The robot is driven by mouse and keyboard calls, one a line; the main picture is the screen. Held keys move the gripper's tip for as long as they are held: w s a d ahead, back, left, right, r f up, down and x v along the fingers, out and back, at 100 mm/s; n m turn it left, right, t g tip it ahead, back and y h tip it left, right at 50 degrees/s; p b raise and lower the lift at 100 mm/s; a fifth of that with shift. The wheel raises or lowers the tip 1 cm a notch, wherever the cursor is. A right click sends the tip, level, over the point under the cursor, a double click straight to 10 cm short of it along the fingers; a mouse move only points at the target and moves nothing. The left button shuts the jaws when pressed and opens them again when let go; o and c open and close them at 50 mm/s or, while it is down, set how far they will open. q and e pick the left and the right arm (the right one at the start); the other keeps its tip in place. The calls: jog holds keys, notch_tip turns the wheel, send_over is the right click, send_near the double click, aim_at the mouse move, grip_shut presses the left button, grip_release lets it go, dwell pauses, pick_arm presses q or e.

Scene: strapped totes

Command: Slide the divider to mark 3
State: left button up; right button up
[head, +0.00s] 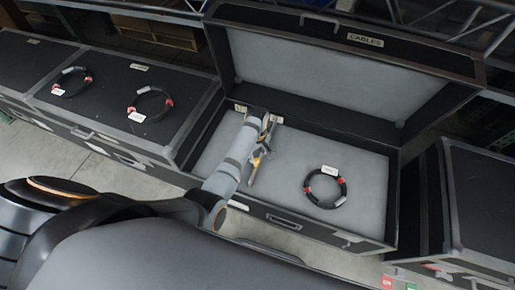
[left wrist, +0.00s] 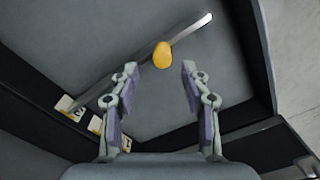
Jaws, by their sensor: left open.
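The divider is a thin grey bar (left wrist: 189,34) across the grey floor of the open black case (head: 287,211); it also shows in the head view (head: 251,180). A yellow knob (left wrist: 162,55) sits on the bar. One end of the bar meets the case wall beside a pale mark label (left wrist: 66,104); a second label (left wrist: 95,125) is close by. I cannot read their numbers surely. My left gripper (left wrist: 159,68) is open over the divider, with the knob just beyond and between its fingertips. In the head view my left arm partly hides this gripper (head: 263,142). My right gripper is out of view.
A black cable coil (head: 325,187) with red ties lies on the case floor right of the divider. The raised lid (head: 340,75) stands behind. Closed cases stand left (head: 110,75) and right (head: 485,200); two coils lie on the left one.

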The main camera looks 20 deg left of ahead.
pick_arm(q)
notch_tip(320, 180, up, 5)
jog(key=shift+r, duration=0.15)
dwell(0.4)
